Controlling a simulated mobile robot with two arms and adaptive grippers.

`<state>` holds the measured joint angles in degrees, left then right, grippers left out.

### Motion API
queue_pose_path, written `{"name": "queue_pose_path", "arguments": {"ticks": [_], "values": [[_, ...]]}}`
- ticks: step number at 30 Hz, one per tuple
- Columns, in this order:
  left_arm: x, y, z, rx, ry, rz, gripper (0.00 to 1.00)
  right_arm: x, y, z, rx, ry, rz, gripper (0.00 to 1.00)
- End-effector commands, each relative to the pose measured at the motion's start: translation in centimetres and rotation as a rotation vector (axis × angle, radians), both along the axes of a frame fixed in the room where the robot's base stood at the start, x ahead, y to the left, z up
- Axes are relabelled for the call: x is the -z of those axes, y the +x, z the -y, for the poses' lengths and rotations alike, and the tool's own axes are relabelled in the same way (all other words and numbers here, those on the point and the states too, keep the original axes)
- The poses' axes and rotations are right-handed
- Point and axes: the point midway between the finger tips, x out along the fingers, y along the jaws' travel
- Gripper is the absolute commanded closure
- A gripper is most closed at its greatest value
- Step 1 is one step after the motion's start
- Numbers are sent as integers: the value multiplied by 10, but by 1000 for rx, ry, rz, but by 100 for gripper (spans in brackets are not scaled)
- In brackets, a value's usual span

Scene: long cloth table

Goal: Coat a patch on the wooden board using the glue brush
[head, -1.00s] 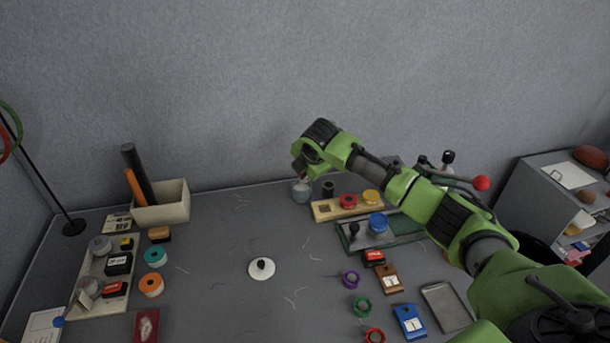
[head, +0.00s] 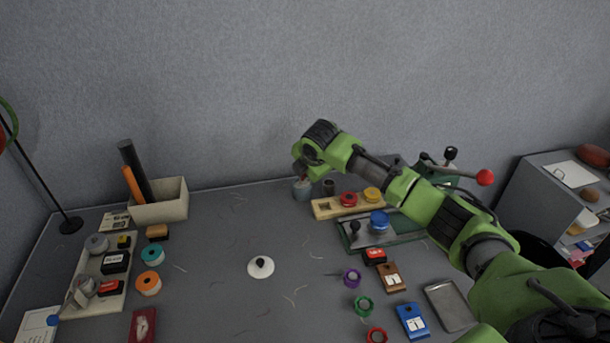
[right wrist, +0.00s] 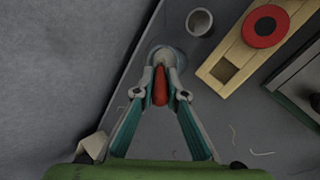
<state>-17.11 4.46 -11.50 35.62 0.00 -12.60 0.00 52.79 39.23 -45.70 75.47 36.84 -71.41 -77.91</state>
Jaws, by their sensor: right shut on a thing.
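My right gripper (head: 301,172) is shut on the glue brush at the back of the table. In the right wrist view the brush's red handle (right wrist: 160,86) sits between the fingertips (right wrist: 160,88). The brush's lower end is hidden in or over a round grey pot (head: 302,190), whose rim shows around the fingertips. I cannot tell how deep it is. A pale wooden strip (head: 322,210) with a square recess and red and yellow round pieces lies right of the pot. I cannot tell whether this is the wooden board. My left gripper is not in view.
A green-based device (head: 400,235) lies in front of the strip. A bin (head: 172,210) and a tray stand left. The middle holds a white knobbed disc (head: 261,268).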

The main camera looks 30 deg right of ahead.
Motion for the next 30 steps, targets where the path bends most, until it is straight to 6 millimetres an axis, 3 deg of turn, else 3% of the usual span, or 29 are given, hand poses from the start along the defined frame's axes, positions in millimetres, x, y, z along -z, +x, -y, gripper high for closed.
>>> {"name": "queue_pose_path", "arguments": {"ticks": [30], "values": [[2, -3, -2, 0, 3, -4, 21, 13, 0, 0, 0, 0, -1, 100]]}}
